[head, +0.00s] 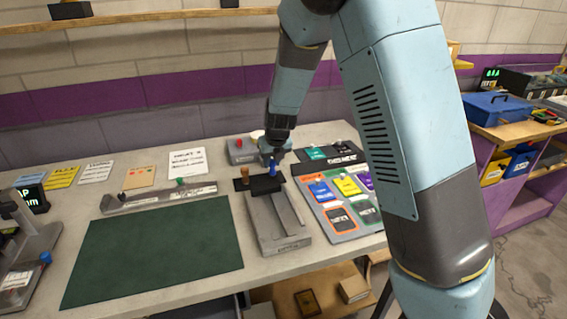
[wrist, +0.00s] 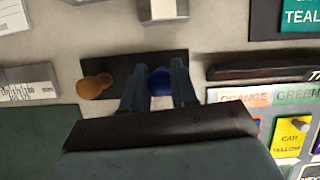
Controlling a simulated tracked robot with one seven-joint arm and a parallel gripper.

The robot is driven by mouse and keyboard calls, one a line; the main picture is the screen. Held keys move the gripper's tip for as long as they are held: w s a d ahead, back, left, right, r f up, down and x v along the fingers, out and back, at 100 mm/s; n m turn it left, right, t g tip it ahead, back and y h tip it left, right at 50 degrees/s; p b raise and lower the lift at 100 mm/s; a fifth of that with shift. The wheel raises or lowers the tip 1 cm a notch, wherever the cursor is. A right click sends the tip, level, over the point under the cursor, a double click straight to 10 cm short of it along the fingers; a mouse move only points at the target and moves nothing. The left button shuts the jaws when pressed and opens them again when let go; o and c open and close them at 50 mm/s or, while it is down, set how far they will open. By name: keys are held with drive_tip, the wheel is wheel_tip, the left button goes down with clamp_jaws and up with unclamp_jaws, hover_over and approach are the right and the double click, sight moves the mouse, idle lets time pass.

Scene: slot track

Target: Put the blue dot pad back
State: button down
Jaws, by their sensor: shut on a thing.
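The blue dot pad shows as a rounded blue knob (head: 273,170) over a black strip (head: 266,185) at the far end of a grey slotted block (head: 264,222). In the wrist view the blue knob (wrist: 159,80) lies between the two fingers of my gripper (wrist: 157,88). My gripper is shut on it, and the fingers hide its sides. I cannot tell whether its underside touches the black strip. A tan-orange knob (wrist: 92,87) stands at the strip's left end, beside my left finger. My gripper in the head view (head: 272,158) comes down from above.
A green mat (head: 155,250) lies to the left, with a grey rail (head: 160,198) behind it. A board of coloured cards (head: 340,205) lies close on the right.

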drive_tip(key=shift+f, duration=0.5)
drive_tip(key=c, duration=0.9)
unclamp_jaws()
